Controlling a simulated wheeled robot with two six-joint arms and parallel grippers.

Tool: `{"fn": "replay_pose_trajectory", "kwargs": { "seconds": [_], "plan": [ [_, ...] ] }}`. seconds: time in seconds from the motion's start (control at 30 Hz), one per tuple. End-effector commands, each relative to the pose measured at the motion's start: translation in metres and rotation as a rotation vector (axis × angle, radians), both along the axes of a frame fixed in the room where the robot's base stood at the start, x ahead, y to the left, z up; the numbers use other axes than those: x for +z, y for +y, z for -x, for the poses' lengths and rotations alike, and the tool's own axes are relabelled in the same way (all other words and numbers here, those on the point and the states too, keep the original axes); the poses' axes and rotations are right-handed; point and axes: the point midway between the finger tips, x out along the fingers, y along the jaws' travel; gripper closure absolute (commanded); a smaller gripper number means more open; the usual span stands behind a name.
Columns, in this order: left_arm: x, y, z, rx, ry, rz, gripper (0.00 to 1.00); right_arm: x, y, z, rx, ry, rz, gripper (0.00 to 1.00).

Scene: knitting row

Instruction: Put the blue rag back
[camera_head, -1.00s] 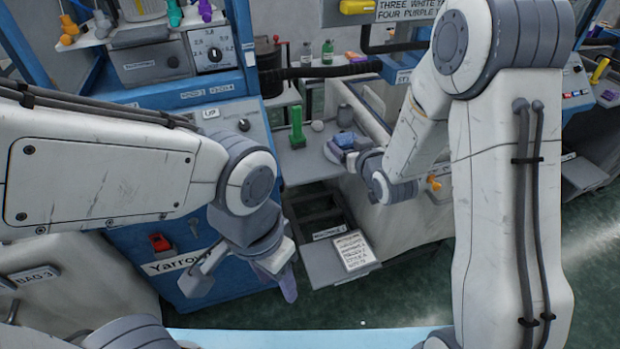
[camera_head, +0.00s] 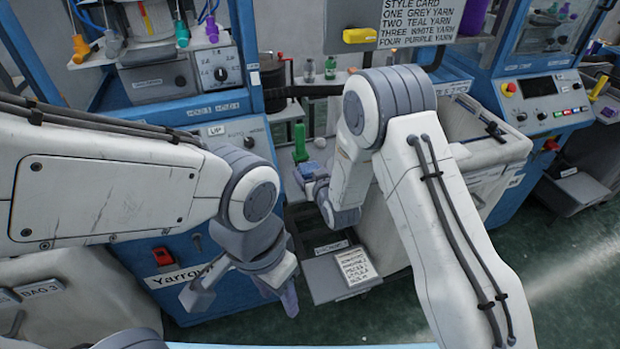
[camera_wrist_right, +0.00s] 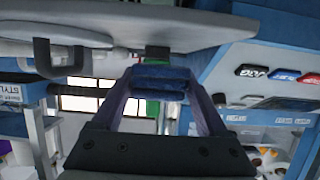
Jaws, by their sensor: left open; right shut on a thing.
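The blue rag (camera_head: 308,169) is a small folded cloth held in my right gripper (camera_head: 310,178), over the grey shelf beside the blue machine. In the right wrist view the rag (camera_wrist_right: 160,80) is pinched between the two fingertips. A green object stands directly behind it there and is partly hidden. The rag's contact with the shelf cannot be told.
A green upright object (camera_head: 300,143) and a small white ball (camera_head: 320,142) stand close to the rag. A printed card (camera_head: 355,266) lies on a grey tray below. A white bin (camera_head: 480,150) stands to the right. Floor is free at lower right.

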Motion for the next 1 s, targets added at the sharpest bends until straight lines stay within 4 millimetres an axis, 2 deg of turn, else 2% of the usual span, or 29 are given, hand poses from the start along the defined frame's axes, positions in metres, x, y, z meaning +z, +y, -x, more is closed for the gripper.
{"fn": "replay_pose_trajectory", "kwargs": {
  "seconds": [0.1, 0.2, 0.6, 0.63, 0.7, 1.0],
  "plan": [
    [0.007, 0.000, 0.000, 0.000, 0.000, 0.000, 0.50, -0.017, 0.000, 0.001, 0.000, 0.003, 0.001, 0.68],
    [0.008, 0.000, 0.000, 0.000, 0.000, 0.000, 0.50, -0.026, 0.000, 0.000, 0.000, 0.002, 0.000, 0.68],
    [0.002, 0.000, 0.000, 0.000, 0.000, 0.000, 0.50, -0.032, 0.000, 0.000, 0.000, 0.000, -0.001, 0.68],
    [0.003, 0.000, 0.000, 0.000, 0.000, 0.000, 0.50, -0.031, 0.000, 0.000, 0.000, 0.000, -0.001, 0.20],
    [0.004, 0.000, 0.000, 0.000, 0.000, 0.000, 0.50, -0.030, 0.000, 0.000, 0.000, 0.000, -0.001, 0.00],
    [0.009, 0.000, 0.000, 0.000, 0.000, 0.000, 0.50, -0.026, -0.001, 0.000, 0.000, 0.000, -0.001, 0.00]
  ]
}}
